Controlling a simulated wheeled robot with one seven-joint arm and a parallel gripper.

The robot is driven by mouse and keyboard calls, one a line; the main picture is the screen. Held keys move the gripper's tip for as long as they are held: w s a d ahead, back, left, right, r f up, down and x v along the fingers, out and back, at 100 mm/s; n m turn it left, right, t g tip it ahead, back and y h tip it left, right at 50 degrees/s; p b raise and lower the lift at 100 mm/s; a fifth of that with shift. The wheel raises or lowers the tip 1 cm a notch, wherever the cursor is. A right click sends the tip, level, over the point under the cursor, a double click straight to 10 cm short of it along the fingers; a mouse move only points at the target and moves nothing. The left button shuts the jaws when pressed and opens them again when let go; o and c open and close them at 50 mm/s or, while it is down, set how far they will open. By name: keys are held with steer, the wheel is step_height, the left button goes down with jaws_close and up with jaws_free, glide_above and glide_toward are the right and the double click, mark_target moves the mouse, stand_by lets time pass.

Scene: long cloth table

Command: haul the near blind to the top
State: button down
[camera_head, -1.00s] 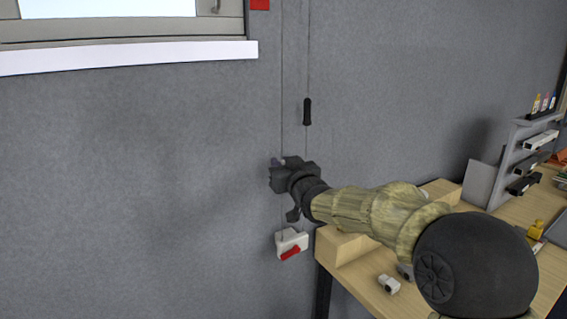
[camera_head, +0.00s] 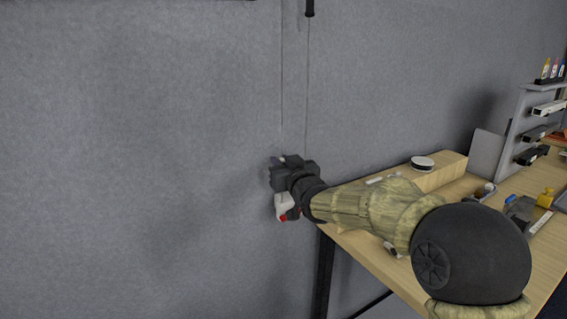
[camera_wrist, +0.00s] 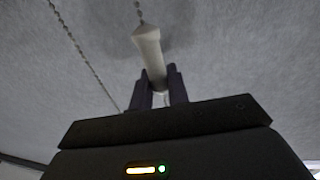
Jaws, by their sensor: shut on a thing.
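My gripper (camera_head: 279,167) is low against the grey wall, in line with the blind's left cord (camera_head: 282,80). In the wrist view its two dark fingers (camera_wrist: 159,80) are shut on a pale cord handle (camera_wrist: 149,48), which hangs from a beaded cord (camera_wrist: 139,12). A second beaded cord (camera_wrist: 85,60) runs to the left of it, clear of the fingers. In the head view a black cord handle (camera_head: 310,8) is on the right cord (camera_head: 307,80), at the top edge. A white and red box (camera_head: 284,207) on the wall is just below my gripper, partly hidden. The blind itself is out of view.
A wooden table (camera_head: 355,255) stands to the right under my arm, with a wooden block (camera_head: 440,173), a grey rack (camera_head: 515,125) and small items. The wall to the left is bare.

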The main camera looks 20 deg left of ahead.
steer(key=shift+f, duration=0.7)
steer(key=c, duration=1.7)
jaws_free()
steer(key=shift+r, duration=0.1)
steer(key=shift+s+r, duration=0.1)
steer(key=shift+r, duration=0.15)
steer(key=b+v, duration=0.1)
steer(key=v, duration=1.6)
steer(key=shift+r, duration=0.1)
steer(key=shift+d+h, duration=0.1)
steer(key=shift+h, duration=0.2)
